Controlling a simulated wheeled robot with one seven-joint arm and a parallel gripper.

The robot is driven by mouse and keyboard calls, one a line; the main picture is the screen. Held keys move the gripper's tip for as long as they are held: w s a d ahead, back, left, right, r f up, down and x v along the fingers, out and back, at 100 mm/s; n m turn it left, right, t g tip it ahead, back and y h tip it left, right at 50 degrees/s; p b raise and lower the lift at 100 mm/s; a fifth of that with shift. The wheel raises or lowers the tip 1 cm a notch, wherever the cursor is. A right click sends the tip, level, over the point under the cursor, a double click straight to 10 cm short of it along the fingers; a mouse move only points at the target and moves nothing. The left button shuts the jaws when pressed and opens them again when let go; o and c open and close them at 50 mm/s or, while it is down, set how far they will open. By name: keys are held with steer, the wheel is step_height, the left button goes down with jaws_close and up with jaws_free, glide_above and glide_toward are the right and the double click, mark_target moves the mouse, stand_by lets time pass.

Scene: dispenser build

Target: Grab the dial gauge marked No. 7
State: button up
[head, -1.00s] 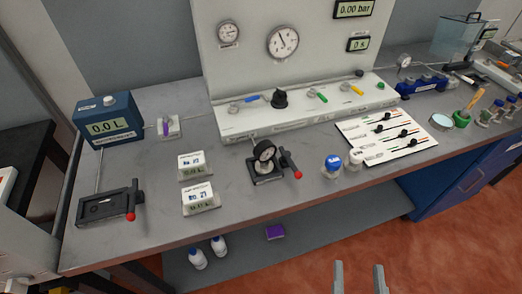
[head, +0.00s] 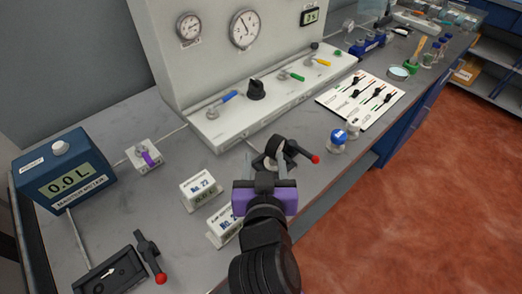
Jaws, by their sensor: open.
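A small round dial gauge (head: 275,147) with a black rim sits in a dark clamp stand with a red-tipped lever (head: 302,153), on the bench in front of the white panel. Its number cannot be read, and my gripper hides part of it and the stand. My gripper (head: 265,153) is open, with its grey fingers reaching toward the gauge from the near side. One finger shows left of the gauge and one lies close in front of it. I cannot tell whether they touch it.
Two white label boxes (head: 201,190) stand left of my gripper, the nearer one partly hidden. The white panel (head: 215,122) is behind.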

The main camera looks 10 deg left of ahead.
mark_target(274, 160)
steer(key=shift+s+d+f+m+g+h, duration=0.15)
steer(key=shift+d+f+m+h, duration=0.1)
steer(key=shift+f, duration=0.25)
steer(key=shift+s+d+f+m+g+h, duration=0.15)
steer(key=shift+d+f+h, duration=0.1)
steer(key=shift+f, duration=0.25)
steer(key=shift+d+f, duration=0.25)
steer(key=shift+w+d+f+m, duration=0.15)
steer(key=shift+m, duration=0.15)
steer(key=p+x, duration=0.1)
steer(key=x, duration=0.6)
steer(key=shift+w+d+f, duration=0.1)
steer(key=shift+w+f, duration=0.05)
steer(key=shift+f, duration=0.15)
jaws_close()
